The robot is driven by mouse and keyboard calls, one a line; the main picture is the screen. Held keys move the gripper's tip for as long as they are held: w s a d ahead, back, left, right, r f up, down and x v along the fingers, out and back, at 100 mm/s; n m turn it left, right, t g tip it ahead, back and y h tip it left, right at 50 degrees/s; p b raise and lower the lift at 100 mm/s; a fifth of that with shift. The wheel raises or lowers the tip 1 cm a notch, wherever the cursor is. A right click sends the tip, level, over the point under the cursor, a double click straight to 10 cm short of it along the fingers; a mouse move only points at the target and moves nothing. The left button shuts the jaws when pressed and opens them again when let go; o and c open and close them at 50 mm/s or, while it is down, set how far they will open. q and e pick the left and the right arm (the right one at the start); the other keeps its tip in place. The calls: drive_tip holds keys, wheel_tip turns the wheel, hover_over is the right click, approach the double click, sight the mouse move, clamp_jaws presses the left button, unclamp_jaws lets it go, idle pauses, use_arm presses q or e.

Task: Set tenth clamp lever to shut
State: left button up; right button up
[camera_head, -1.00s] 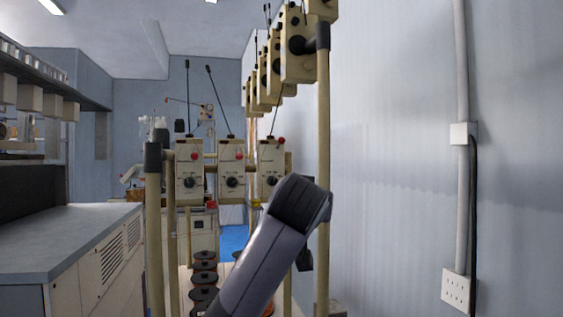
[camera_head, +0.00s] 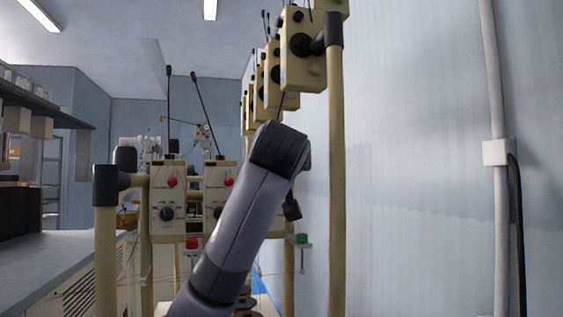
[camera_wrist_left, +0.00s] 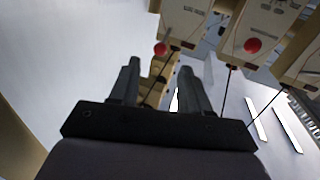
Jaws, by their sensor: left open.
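Cream tension boxes with red knobs and black dials stand in a row in the head view, the leftmost box (camera_head: 167,205) with a thin black rod rising above it. A higher row of similar boxes (camera_head: 302,60) runs along the right wall. I cannot tell which part is the tenth clamp lever. My grey arm (camera_head: 240,225) covers part of the lower row in the head view; its gripper is not clearly visible there. In the left wrist view my left gripper (camera_wrist_left: 160,72) is open and empty, with boxes and red knobs (camera_wrist_left: 253,45) beyond its fingers. My right gripper is not in view.
A cream post (camera_head: 336,170) stands right of my arm, and a shorter post with a black cap (camera_head: 106,185) stands left. A grey-topped bench (camera_head: 50,262) is at the left. The wall at the right carries a conduit (camera_head: 497,150).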

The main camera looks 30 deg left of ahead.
use_arm(q)
drive_tip(key=p+x, duration=0.2)
drive_tip(key=x, duration=0.4)
clamp_jaws()
